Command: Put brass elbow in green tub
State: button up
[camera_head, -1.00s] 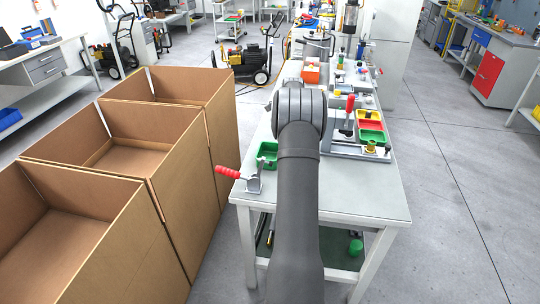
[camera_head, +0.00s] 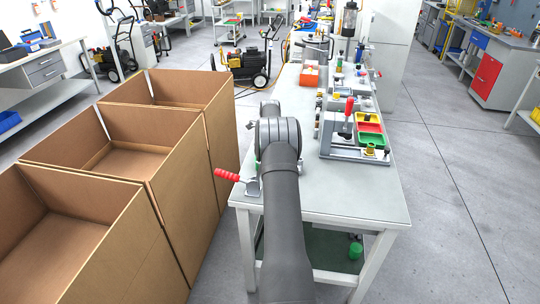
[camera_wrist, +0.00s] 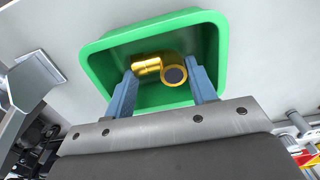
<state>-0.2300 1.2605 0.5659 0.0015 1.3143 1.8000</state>
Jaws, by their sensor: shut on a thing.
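The brass elbow (camera_wrist: 158,66) is between the two blue-grey fingers of my gripper (camera_wrist: 164,88) in the wrist view, and the gripper is shut on it. The green tub (camera_wrist: 98,62) lies behind the elbow in that view, with its open inside facing the camera. The elbow and fingertips overlap the tub's inside. I cannot tell how high the elbow is above the tub's floor. In the head view my arm hides the gripper, the elbow and nearly all of the tub.
A red-handled clamp (camera_head: 228,175) stands at the bench's left front corner; its grey metal (camera_wrist: 28,85) shows at the left of the wrist view. A fixture with red (camera_head: 369,128) and green (camera_head: 372,140) trays is to the right. The bench's front right is clear.

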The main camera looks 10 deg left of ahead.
jog(key=shift+f, duration=0.1)
jog(key=o, duration=0.8)
notch_tip(320, 180, up, 12)
jog(key=shift+r, duration=0.1)
notch_tip(320, 180, down, 12)
jog(key=shift+f, duration=0.25)
jog(key=shift+r, duration=2)
